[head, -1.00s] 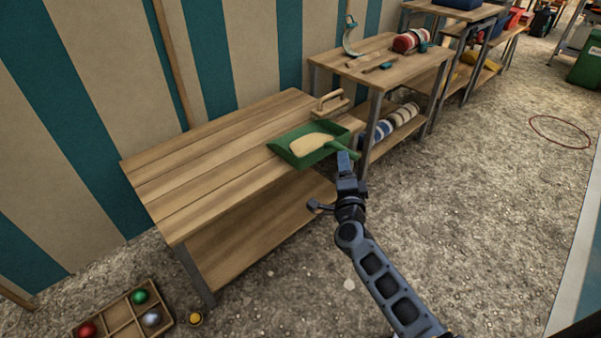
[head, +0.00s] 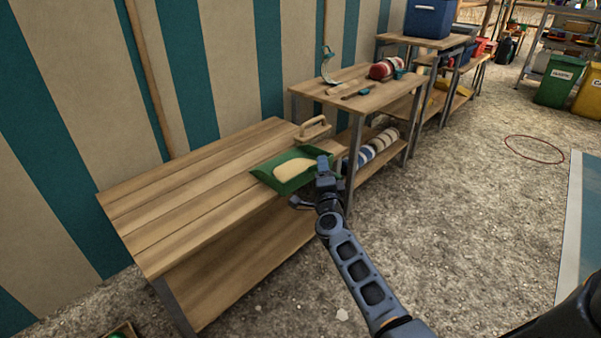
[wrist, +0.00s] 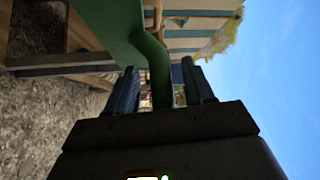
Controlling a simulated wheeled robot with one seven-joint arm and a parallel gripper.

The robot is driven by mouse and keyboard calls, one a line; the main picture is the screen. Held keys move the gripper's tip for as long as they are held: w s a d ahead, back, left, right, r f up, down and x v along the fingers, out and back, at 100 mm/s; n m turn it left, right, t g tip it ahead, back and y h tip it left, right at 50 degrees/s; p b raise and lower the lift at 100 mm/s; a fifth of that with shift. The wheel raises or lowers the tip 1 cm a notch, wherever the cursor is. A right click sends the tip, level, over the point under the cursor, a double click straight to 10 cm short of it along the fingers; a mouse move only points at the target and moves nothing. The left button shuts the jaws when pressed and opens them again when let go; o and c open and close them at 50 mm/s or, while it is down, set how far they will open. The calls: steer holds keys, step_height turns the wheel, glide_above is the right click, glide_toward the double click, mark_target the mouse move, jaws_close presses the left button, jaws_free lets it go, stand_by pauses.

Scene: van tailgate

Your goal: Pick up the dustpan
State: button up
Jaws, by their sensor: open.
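The green dustpan (head: 270,183) lies on the front right part of the low wooden bench, with a pale tan heap (head: 294,169) in its pan. My gripper (head: 322,168) is at the dustpan's right end and hides its handle in the head view. In the wrist view the green handle (wrist: 158,68) reaches down between the two open fingers of my gripper (wrist: 160,90). I cannot tell whether either finger touches it.
The low bench (head: 180,190) is mostly bare. A wooden-handled tool (head: 312,129) lies just behind the dustpan. A taller table (head: 385,98) with a red-and-white roll stands to the right. The gravel floor to the right is open, with a red hoop (head: 535,149).

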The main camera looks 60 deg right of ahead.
jaws_close()
stand_by(0.4)
steer(key=shift+r, duration=0.15)
